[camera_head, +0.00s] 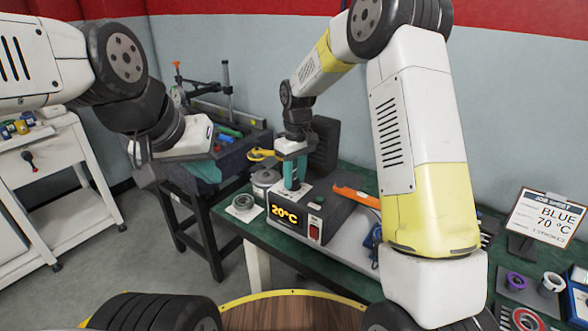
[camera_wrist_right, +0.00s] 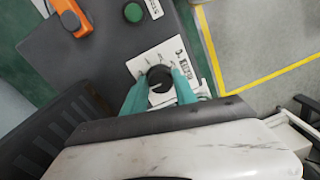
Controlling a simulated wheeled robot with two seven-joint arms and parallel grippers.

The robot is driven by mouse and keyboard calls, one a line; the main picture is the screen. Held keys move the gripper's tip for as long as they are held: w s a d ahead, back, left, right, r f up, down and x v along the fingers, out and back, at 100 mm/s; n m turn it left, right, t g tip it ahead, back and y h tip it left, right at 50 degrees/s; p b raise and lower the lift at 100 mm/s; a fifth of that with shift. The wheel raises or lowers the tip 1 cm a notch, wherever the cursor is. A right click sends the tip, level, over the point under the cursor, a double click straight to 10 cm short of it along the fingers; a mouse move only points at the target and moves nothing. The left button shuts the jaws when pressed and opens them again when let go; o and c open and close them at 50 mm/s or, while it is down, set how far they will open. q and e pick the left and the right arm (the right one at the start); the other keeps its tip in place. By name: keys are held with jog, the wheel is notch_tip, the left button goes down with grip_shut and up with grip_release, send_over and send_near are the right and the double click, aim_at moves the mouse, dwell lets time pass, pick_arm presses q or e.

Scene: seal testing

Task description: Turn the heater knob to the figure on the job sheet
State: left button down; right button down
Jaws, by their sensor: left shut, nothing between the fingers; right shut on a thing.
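The heater is a dark grey box (camera_head: 330,212) on the green bench, and its display (camera_head: 284,214) reads 20°C in yellow. In the right wrist view, its black knob (camera_wrist_right: 158,77) with a pale pointer line sits on a white dial plate (camera_wrist_right: 175,50) with small marks. My right gripper (camera_head: 293,183) points down at the heater top, its teal fingers shut on the knob's sides. The job sheet (camera_head: 546,217) stands at the right and reads BLUE, 70 °C; its smallest line is hard to read. My left gripper (camera_head: 206,172) is shut and empty, over the dark stand at the left.
A red switch (camera_head: 315,230) is on the heater front. A ring on a white card (camera_head: 244,206) lies left of the heater.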

aim_at(295, 180)
jog(key=shift+n, duration=0.3)
jog(key=c, duration=1)
grip_release()
notch_tip(295, 180, up, 8)
jog(key=shift+w+d+f, duration=0.1)
jog(key=shift+w+f, duration=0.05)
jog(key=shift+f, duration=0.05)
jog(key=shift+r, duration=0.1)
